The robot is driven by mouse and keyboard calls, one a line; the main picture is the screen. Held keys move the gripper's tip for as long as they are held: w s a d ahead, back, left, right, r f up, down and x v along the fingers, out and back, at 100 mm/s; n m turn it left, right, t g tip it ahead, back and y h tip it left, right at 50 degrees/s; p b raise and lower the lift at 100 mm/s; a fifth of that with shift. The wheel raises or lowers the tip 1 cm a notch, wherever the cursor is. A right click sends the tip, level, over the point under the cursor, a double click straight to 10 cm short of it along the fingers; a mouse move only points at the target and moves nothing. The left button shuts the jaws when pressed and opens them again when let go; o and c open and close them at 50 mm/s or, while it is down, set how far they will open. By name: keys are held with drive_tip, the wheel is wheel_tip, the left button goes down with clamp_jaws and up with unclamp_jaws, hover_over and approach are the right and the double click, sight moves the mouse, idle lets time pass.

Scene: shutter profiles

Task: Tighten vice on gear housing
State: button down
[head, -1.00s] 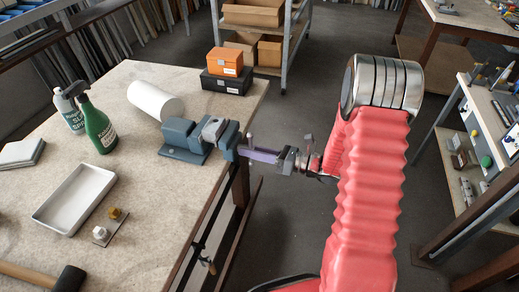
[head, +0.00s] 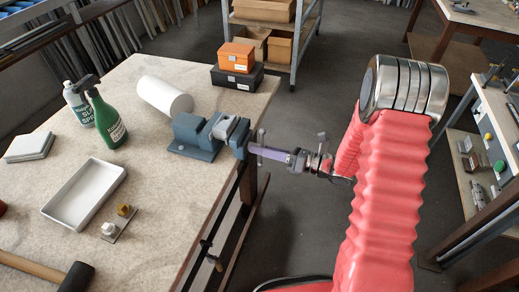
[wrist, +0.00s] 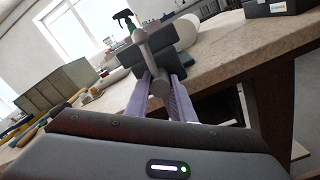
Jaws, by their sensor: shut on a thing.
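The blue-grey vice (head: 196,140) is fixed at the right edge of the workbench. A light grey block, seemingly the gear housing (head: 226,127), sits at its jaws; contact with both jaws is unclear. My gripper (head: 253,148) reaches in from the right, its purple fingers at the vice's outer end. A thin grey handle bar (head: 261,136) stands nearly upright there. In the wrist view the fingers (wrist: 158,84) are shut on the vice handle (wrist: 158,72), one on each side of its rounded grey end. The vice body (wrist: 135,54) is partly hidden behind it.
On the bench are a white roll (head: 166,95), spray bottles (head: 106,118), a white tray (head: 84,193), small fittings (head: 115,222) and a mallet (head: 76,276). Orange and black boxes (head: 237,77) stand behind the vice. Open floor lies right of the bench.

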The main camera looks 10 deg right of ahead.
drive_tip(key=c, duration=1.7)
unclamp_jaws()
drive_tip(key=shift+w+d+f, duration=0.2)
drive_tip(key=shift+c, duration=0.2)
drive_tip(key=shift+o, duration=1.1)
drive_tip(key=shift+a+r, duration=0.1)
drive_tip(key=shift+s, duration=0.1)
drive_tip(key=v, duration=1.3)
drive_tip(key=shift+s+d, duration=0.25)
drive_tip(key=shift+d, duration=0.1)
